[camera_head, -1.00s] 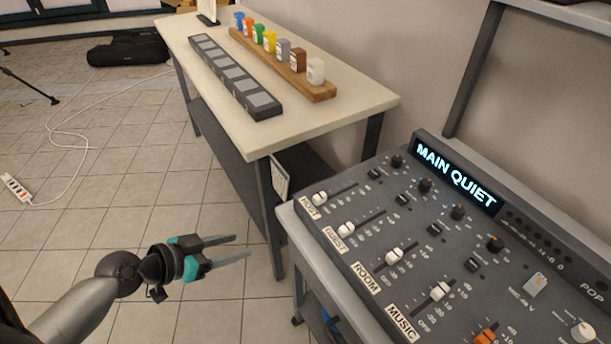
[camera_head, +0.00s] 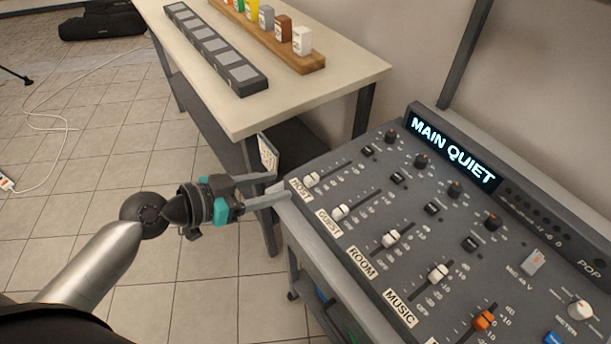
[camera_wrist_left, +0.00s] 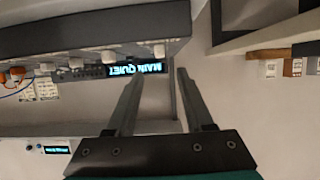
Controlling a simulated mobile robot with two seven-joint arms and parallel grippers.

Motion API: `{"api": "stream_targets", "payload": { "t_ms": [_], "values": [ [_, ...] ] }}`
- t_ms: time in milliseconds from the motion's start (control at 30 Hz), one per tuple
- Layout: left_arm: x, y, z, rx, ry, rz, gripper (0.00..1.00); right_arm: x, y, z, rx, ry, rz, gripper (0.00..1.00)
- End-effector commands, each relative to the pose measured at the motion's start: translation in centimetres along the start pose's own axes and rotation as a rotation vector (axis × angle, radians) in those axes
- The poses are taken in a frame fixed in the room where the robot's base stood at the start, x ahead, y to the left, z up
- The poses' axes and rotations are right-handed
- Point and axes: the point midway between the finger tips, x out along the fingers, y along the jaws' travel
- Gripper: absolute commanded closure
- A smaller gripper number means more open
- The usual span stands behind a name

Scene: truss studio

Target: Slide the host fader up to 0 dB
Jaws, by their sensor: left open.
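The host fader (camera_head: 311,179) is a white cap at the label end of its slot, beside the HOST label (camera_head: 299,189) on the dark mixing console (camera_head: 335,255). My left gripper (camera_head: 282,187) is open and empty, its fingertips close to the console's left edge near the host fader. I cannot tell whether they touch the console. In the left wrist view, the two fingers (camera_wrist_left: 156,80) stand apart with nothing between them. The console's edge (camera_wrist_left: 100,50) and its display (camera_wrist_left: 135,69) appear upside down there. My right gripper is not in view.
The guest (camera_head: 341,212), room (camera_head: 391,239) and music (camera_head: 438,272) faders sit along the same console. The display (camera_head: 453,148) reads MAIN QUIET. A pale table (camera_head: 300,90) with a dark pad strip (camera_head: 215,48) and a wooden rack (camera_head: 270,37) stands behind. A sign (camera_head: 268,155) hangs near my fingers.

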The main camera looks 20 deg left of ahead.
Motion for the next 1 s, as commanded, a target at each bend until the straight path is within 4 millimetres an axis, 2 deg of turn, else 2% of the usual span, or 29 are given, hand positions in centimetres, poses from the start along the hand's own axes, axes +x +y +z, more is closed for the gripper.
{"api": "stream_targets", "payload": {
  "t_ms": [300, 500, 700, 967, 1000],
  "values": [
    [4.9, -0.1, -0.1, -0.002, 0.004, -0.002, 0.47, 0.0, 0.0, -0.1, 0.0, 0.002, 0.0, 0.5],
    [7.4, 0.0, 0.0, -0.002, 0.002, -0.001, 0.47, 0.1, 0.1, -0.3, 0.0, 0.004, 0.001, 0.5],
    [8.6, 0.0, 0.0, 0.001, -0.001, 0.0, 0.47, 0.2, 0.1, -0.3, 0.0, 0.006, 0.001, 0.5],
    [8.7, 0.0, 0.0, 0.001, -0.001, 0.0, 0.47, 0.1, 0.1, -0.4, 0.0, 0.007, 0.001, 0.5],
    [8.7, 0.0, 0.0, 0.001, -0.001, 0.0, 0.5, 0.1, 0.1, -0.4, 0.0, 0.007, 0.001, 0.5]
  ]
}}
